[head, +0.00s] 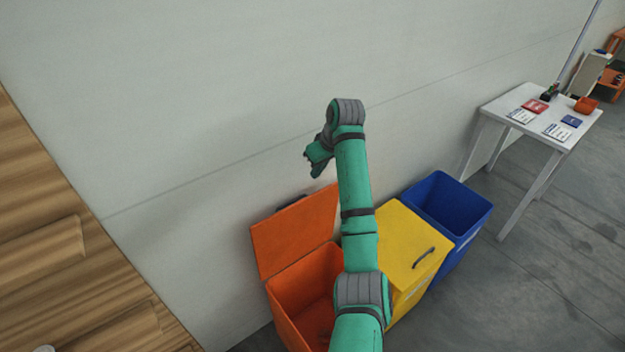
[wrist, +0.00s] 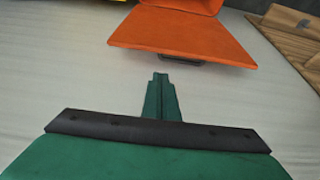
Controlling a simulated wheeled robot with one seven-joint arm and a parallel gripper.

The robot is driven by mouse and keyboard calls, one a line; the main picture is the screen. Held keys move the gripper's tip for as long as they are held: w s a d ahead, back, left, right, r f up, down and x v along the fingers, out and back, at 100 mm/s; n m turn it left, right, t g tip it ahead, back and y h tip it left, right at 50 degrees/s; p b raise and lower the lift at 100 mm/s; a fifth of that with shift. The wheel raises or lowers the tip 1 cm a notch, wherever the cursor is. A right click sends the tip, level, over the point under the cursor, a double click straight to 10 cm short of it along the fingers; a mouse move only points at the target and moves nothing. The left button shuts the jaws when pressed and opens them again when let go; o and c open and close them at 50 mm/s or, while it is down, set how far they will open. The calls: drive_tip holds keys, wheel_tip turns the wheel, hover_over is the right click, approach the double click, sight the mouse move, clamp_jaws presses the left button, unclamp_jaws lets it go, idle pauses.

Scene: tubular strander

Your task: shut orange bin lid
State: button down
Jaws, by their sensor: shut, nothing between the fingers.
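The orange bin (head: 306,292) stands against the wall with its lid (head: 295,232) raised, so the bin is open. The lid (wrist: 184,34) also shows at the top of the wrist view, with a dark handle (wrist: 181,59) at its edge. My gripper (head: 309,157) is shut and empty, in the air near the wall, above the raised lid and apart from it. In the wrist view its green shut fingers (wrist: 160,80) point toward the lid's edge, with a gap between. My arm hides part of the orange bin's right side in the head view.
A yellow bin (head: 412,250) with its lid down stands right of the orange bin, then an open blue bin (head: 447,210). A white table (head: 545,125) with small items is farther right. Wooden boards (head: 60,240) are at left. The wall is close behind the bins.

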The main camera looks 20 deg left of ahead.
drive_tip(key=x, duration=0.8)
drive_tip(key=shift+s+d+f, duration=0.1)
drive_tip(key=shift+s+d, duration=0.1)
drive_tip(key=shift+d, duration=0.15)
drive_tip(key=shift+x, duration=0.8)
